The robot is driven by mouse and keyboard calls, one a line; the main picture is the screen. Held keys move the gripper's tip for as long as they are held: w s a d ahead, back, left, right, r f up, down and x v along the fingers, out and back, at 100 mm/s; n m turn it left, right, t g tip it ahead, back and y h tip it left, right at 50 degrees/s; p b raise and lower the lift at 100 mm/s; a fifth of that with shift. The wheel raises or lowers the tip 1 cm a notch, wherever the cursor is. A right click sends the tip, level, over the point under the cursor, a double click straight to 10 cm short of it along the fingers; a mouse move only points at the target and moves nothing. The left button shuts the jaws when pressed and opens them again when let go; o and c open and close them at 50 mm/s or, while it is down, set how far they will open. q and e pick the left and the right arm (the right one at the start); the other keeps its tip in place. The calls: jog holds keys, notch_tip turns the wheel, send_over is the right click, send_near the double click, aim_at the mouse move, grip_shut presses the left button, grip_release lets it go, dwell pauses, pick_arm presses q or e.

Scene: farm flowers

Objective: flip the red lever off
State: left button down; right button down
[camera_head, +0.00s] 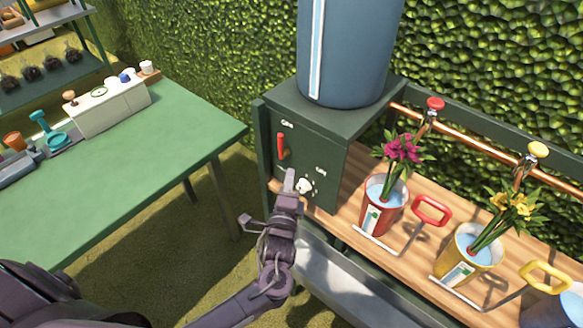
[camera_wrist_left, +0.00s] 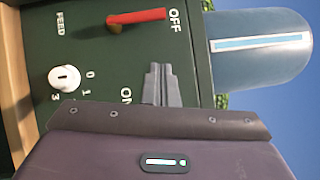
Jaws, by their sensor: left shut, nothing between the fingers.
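The red lever (camera_head: 281,146) is on the front of a dark green box (camera_head: 312,150) under a blue tank. In the left wrist view the red lever (camera_wrist_left: 137,18) points with its free end at the word OFF; the word ON is printed off to its side. My left gripper (camera_head: 290,181) is shut and empty in front of the box, just below the lever in the head view. In the left wrist view the fingertips (camera_wrist_left: 155,72) are together and apart from the lever, near the ON label. My right gripper is not in view.
A white knob (camera_head: 304,186) is low on the box front. The blue tank (camera_head: 347,50) stands on top. To the right, a wooden bench (camera_head: 352,178) holds a red pot (camera_head: 381,215) and a yellow pot (camera_head: 465,262) with flowers. A green table (camera_head: 130,165) is at left.

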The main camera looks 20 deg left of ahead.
pick_arm(q)
jog(key=shift+r+v, duration=0.2)
jog(key=shift+v, duration=1.5)
jog(key=shift+d, duration=0.1)
jog(key=s+a+f+n+g+h, duration=0.1)
jog(key=s+a+f+n+g, duration=0.25)
jog(key=f, duration=1.15)
jog(key=s+f+n+g+h, duration=0.2)
jog(key=s+f+g, duration=0.4)
jog(key=f, duration=0.9)
jog(key=s+f+n+g, duration=0.2)
jog(key=s+f, duration=0.4)
jog(key=s, duration=0.4)
jog(key=s+f+n+g+h, duration=0.1)
jog(key=s+f+n+g, duration=0.2)
jog(key=s+f, duration=0.3)
jog(key=s+a+f+n+g, duration=0.1)
jog(key=s+f+n+g, duration=0.2)
jog(key=s, duration=1.2)
notch_tip(320, 180, down, 3)
jog(key=shift+s+r+n, duration=0.1)
jog(key=shift+s+n, duration=0.3)
jog(key=shift+n, duration=0.35)
jog(key=shift+w+g, duration=0.1)
jog(key=shift+g, duration=0.15)
